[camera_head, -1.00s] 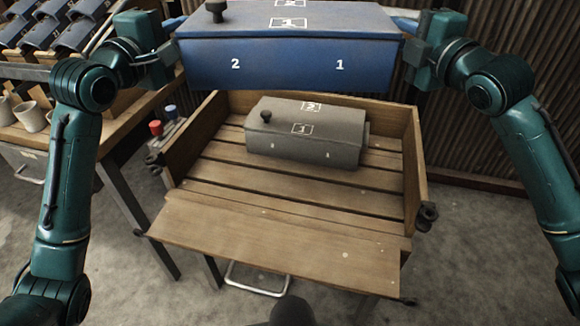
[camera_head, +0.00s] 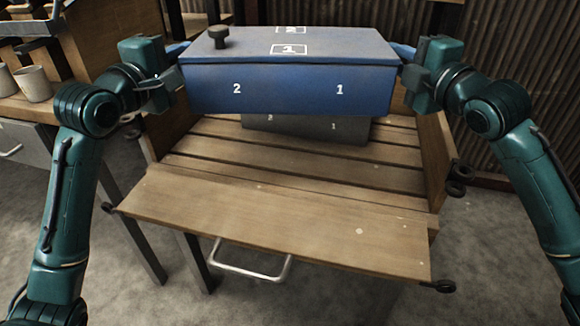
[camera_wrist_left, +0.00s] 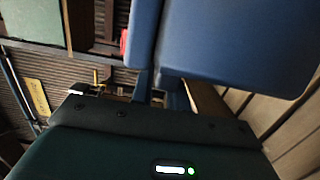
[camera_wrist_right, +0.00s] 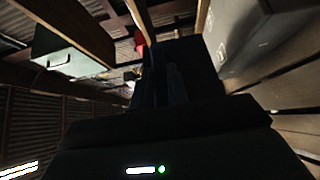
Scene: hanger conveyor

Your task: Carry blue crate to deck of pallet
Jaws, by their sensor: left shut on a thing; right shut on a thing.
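The blue crate (camera_head: 290,92) has a lid with a dark knob and the numbers 2 and 1 on its front. It hangs level in the air between my arms, over the wooden slatted deck of the pallet (camera_head: 340,210). My left gripper (camera_head: 172,72) is shut on its left end, and my right gripper (camera_head: 408,76) is shut on its right end. The crate fills much of the left wrist view (camera_wrist_left: 240,45). The fingertips are hidden. A grey crate (camera_head: 310,130) stands on the back of the deck, partly hidden behind the blue crate; it also shows in the right wrist view (camera_wrist_right: 245,35).
The pallet has wooden side walls (camera_head: 435,150) and an open front with bare boards. A metal handle (camera_head: 250,268) is below its front edge. A wooden bench with cups (camera_head: 33,84) stands at the left. A corrugated wall (camera_head: 520,90) is behind at the right.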

